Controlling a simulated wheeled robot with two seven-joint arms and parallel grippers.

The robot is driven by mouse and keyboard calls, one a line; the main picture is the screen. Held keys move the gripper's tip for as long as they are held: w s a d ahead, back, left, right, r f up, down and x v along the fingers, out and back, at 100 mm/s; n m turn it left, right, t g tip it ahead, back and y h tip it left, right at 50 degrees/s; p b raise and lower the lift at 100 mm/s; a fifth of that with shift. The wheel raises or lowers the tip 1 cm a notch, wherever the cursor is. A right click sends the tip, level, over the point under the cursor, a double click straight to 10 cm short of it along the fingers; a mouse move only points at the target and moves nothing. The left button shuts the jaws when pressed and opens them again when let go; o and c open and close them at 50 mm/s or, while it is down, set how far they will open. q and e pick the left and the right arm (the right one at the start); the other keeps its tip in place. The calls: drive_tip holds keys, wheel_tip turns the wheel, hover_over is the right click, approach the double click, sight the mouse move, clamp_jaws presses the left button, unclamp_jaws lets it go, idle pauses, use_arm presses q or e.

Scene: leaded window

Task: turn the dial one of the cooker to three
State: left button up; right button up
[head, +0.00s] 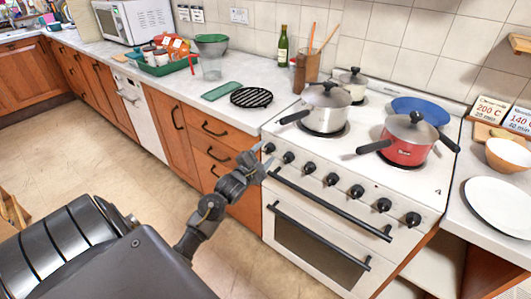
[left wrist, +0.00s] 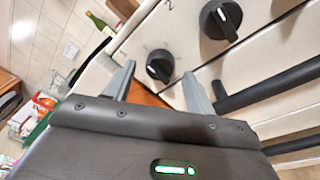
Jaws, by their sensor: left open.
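The white cooker (head: 345,232) has a row of several black dials on its front panel. The leftmost dial (head: 268,147) is at the panel's left end, and the second dial (head: 288,157) is just right of it. My left gripper (head: 262,160) is open at that left end, close to the leftmost dial. In the left wrist view, its fingertips (left wrist: 159,76) stand apart on either side of a black dial (left wrist: 160,64), which has a pale pointer mark. I cannot tell whether they touch it. Any numbers around it are too small to read. My right gripper is out of view.
A black oven handle bar (head: 330,203) runs just below the dials, near my left gripper. A steel pot (head: 325,105) and a red pot (head: 408,140) stand on the hob. Wooden drawers (head: 212,140) flank the cooker on the left.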

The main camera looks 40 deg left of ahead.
use_arm(q)
drive_tip(key=shift+w+a, duration=0.1)
drive_tip(key=shift+w, duration=0.4)
drive_tip(key=c, duration=1)
drive_tip(key=shift+o, duration=0.2)
